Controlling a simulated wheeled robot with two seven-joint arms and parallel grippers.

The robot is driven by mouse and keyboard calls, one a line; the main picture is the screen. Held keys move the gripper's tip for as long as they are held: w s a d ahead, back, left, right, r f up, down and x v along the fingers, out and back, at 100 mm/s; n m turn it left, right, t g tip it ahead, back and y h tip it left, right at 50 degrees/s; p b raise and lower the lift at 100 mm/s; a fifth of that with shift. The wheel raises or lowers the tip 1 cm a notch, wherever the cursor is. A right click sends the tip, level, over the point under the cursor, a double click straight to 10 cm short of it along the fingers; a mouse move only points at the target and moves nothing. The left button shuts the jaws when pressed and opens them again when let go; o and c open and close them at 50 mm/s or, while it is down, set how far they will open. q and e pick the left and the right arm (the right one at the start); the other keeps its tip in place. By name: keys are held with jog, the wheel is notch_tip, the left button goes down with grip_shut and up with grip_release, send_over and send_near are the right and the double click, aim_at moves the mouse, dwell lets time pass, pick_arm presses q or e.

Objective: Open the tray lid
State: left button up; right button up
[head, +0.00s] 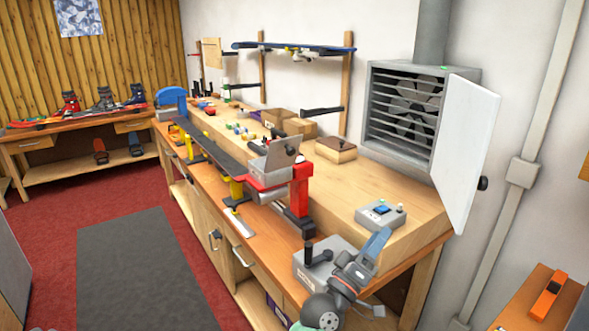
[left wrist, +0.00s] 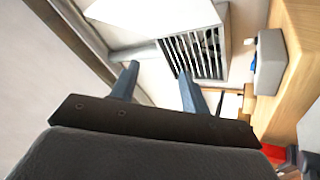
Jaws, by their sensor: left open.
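A grey box (head: 306,268) with a black upright handle (head: 309,254) stands at the near end of the bench. Part of a grey block (left wrist: 312,128) shows at the right edge of the left wrist view. A grey hinged-looking panel (head: 275,158) stands tilted up at the red clamp (head: 300,190). No piece is clearly marked as the tray lid, so I cannot tell which it is. My left gripper (head: 376,246) is just right of the grey box, apart from its handle. Its blue fingers (left wrist: 158,72) are spread with nothing between them. My right gripper does not show.
A small control box (head: 380,215) sits behind my left gripper. It also shows in the wrist view (left wrist: 270,62). A vent cabinet (head: 405,105) has its white door (head: 466,145) swung open. A wooden box (head: 336,150) and a long dark ski (head: 205,148) occupy the bench.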

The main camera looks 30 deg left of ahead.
aim_at(293, 151)
pick_arm(q)
jog(key=w+a+r+n+g+y, duration=0.15)
jog(key=a+r+n+y, duration=0.45)
jog(key=n+y, duration=0.65)
jog(key=w+a+r+n+g+y, duration=0.15)
jog(key=a+r+n+y, duration=0.5)
jog(key=n+y, duration=0.65)
jog(key=w+a+n+g+h, duration=0.1)
jog(key=w+a+n+g, duration=0.1)
jog(key=a+n+g, duration=0.2)
jog(key=w+a+f+n+g+p, duration=0.1)
jog(key=a+n+g, duration=0.3)
jog(key=n+g, duration=0.1)
jog(key=w+a+n+g+h+p, duration=0.1)
jog(key=w+a+n+g, duration=0.1)
jog(key=a+n+g, duration=0.2)
jog(key=shift+w+a+f+n+g+h, duration=0.1)
jog(key=shift+w+a+n+g+h, duration=0.1)
jog(key=shift+n, duration=0.45)
jog(key=shift+w+a+f+n+g+h, duration=0.1)
jog(key=shift+a+n+h, duration=0.1)
jog(key=shift+n, duration=0.4)
jog(key=shift+x, duration=1)
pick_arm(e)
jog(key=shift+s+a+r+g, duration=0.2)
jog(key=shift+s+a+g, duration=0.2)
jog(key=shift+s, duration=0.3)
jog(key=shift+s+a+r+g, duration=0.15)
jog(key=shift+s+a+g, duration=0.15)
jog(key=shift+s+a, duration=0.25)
